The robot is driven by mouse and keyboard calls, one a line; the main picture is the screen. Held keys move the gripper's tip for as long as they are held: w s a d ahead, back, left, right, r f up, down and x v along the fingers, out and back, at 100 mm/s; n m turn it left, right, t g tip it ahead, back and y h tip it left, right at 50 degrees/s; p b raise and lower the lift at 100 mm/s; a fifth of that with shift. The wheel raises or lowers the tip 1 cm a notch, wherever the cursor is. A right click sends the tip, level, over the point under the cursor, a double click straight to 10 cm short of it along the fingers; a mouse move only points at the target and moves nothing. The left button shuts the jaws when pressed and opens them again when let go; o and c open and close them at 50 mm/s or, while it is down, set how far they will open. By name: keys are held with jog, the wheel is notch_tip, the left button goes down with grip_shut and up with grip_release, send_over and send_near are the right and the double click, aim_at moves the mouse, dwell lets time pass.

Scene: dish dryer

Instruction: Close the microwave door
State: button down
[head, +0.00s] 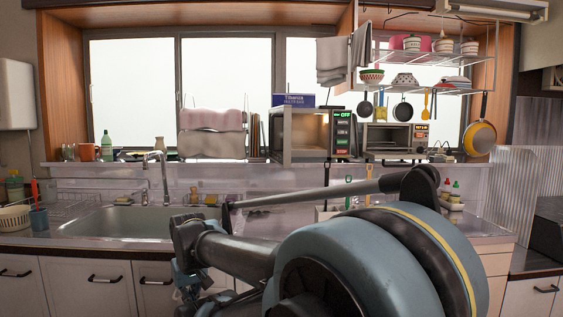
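The microwave (308,141) stands on the ledge under the window, right of centre in the head view. Its front has a light frame around a tan area, and a dark control panel at the right with a lit green OFF display. The tan area looks like the bare inside of the microwave, but I cannot tell for sure how far the door stands open. My arm crosses the lower middle, in front of and below the microwave. No gripper fingers can be made out clearly; the arm's far end is at the lower left, over the counter front, well apart from the microwave.
A blue box (293,100) lies on top of the microwave. A toaster oven (394,137) stands right of it and a pink-topped rack (212,131) left. A wire shelf (421,58) with bowls and hanging pans is above right. The sink (120,222) and faucet (158,172) are at left.

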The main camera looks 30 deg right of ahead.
jog(key=shift+d, duration=0.1)
jog(key=m+g+h, duration=0.4)
jog(key=g+h, duration=0.4)
jog(key=h, duration=0.9)
send_near(281, 158)
jog(key=x, duration=0.6)
jog(key=shift+s+d+r, duration=0.1)
jog(key=shift+s+d, duration=0.2)
jog(key=shift+a, duration=0.1)
